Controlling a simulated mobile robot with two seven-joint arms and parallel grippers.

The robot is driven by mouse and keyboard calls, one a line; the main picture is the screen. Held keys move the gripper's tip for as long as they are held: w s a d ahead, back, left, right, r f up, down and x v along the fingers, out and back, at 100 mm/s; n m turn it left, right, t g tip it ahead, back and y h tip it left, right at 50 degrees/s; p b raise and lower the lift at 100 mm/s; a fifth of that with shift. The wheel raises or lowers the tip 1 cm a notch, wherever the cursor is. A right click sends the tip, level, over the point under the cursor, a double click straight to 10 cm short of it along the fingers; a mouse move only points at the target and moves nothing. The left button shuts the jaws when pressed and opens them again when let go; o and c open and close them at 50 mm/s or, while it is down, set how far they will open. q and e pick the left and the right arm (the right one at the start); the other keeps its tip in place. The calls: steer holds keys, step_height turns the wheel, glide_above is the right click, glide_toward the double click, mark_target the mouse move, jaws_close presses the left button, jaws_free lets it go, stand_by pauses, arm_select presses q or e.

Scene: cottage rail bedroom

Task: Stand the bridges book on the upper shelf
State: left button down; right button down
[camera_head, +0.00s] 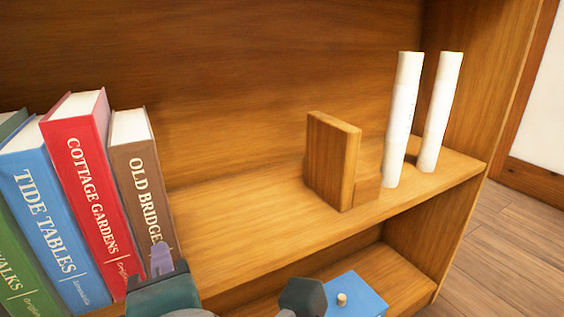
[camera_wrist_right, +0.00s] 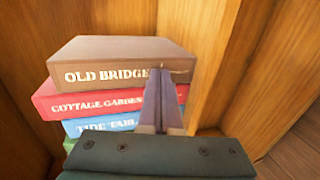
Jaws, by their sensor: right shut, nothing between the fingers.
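The brown bridges book (camera_head: 138,165), lettered OLD BRIDGE with the end of its title covered, stands upright on the upper shelf (camera_head: 235,240) at the right end of a row of books. It is beside the red Cottage Gardens book (camera_head: 85,180). My right gripper (camera_head: 161,258) is shut and empty in front of the lower part of its spine. In the right wrist view the shut fingers (camera_wrist_right: 160,90) overlap the spine of the bridges book (camera_wrist_right: 125,58); I cannot tell if they touch it. My left gripper is not in view.
Left of the red book stand the blue Tide Tables book (camera_head: 50,215) and a green book (camera_head: 20,270). A wooden bookend (camera_head: 330,160) and two white rolls (camera_head: 403,120) stand further right. A blue box (camera_head: 355,298) sits on the lower shelf. The upper shelf is clear between book and bookend.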

steer(key=s+d+p, duration=0.3)
steer(key=s+d, duration=0.1)
steer(key=s, duration=0.2)
steer(key=shift+s+d+p, duration=0.25)
steer(key=shift+s+p, duration=0.1)
steer(key=shift+p, duration=0.05)
stand_by(0.3)
